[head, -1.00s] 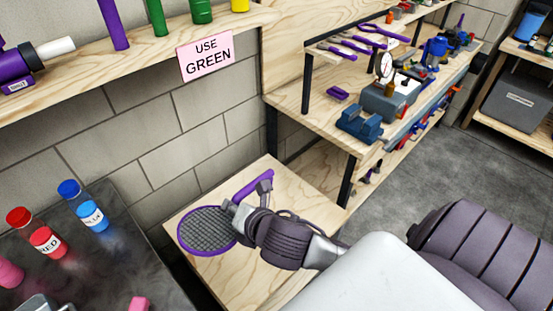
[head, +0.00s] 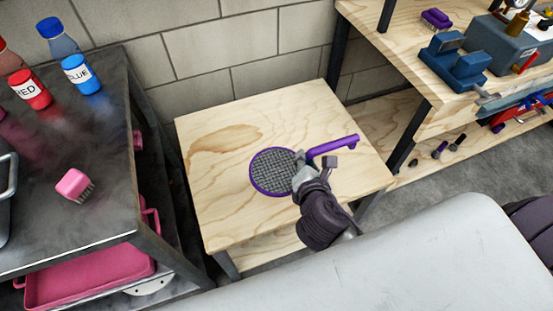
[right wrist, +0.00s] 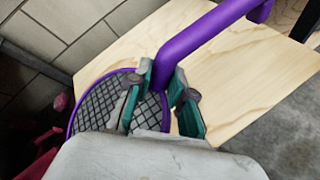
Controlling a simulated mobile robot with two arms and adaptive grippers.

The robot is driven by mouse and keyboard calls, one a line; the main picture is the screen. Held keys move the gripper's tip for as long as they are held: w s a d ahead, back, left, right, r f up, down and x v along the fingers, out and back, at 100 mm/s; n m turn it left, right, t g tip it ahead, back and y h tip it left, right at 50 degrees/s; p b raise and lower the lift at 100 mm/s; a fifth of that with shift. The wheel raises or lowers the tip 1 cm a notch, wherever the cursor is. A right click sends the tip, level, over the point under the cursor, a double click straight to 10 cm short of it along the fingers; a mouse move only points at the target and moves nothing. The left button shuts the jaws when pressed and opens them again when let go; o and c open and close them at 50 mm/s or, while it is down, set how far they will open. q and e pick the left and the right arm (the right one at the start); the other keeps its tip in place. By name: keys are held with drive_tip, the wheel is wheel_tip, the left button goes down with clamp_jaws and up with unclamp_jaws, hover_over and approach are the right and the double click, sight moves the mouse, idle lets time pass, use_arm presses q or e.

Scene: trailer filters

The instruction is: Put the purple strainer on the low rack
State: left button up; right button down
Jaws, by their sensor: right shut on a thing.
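The purple strainer (head: 272,170) has a round grey mesh, a purple rim and a purple handle with a bent end. In the head view it is over the small wooden table. I cannot tell whether it touches the tabletop. My right gripper (head: 308,172) is shut on the strainer near where the handle meets the rim. In the right wrist view, the green-padded fingers (right wrist: 162,100) stand either side of the purple handle (right wrist: 205,32), with the mesh (right wrist: 110,105) to the left. My left gripper is not in view. No low rack can be made out with certainty.
The small wooden table (head: 225,205) has free room around the strainer. At left, a dark cart (head: 70,225) holds red and blue bottles (head: 82,73) and a pink brush (head: 74,185); a pink tray (head: 90,278) is below. A workbench with a blue vise (head: 452,65) stands at right.

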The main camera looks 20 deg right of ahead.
drive_tip(key=w+f+b, duration=0.1)
drive_tip(key=w+f, duration=0.2)
drive_tip(key=w+d+f+b, duration=0.1)
drive_tip(key=w+f+b, duration=0.1)
drive_tip(key=w+f, duration=0.1)
drive_tip(key=w+d+f+b, duration=0.1)
drive_tip(key=w+f, duration=0.2)
drive_tip(key=w, duration=0.2)
drive_tip(key=shift+w+f, duration=0.25)
drive_tip(key=shift+f, duration=0.1)
wheel_tip(320, 180, down, 4)
drive_tip(key=shift+s+a+r+b, duration=0.15)
drive_tip(key=shift+r+b, duration=0.1)
drive_tip(key=shift+b, duration=0.65)
drive_tip(key=shift+f, duration=0.15)
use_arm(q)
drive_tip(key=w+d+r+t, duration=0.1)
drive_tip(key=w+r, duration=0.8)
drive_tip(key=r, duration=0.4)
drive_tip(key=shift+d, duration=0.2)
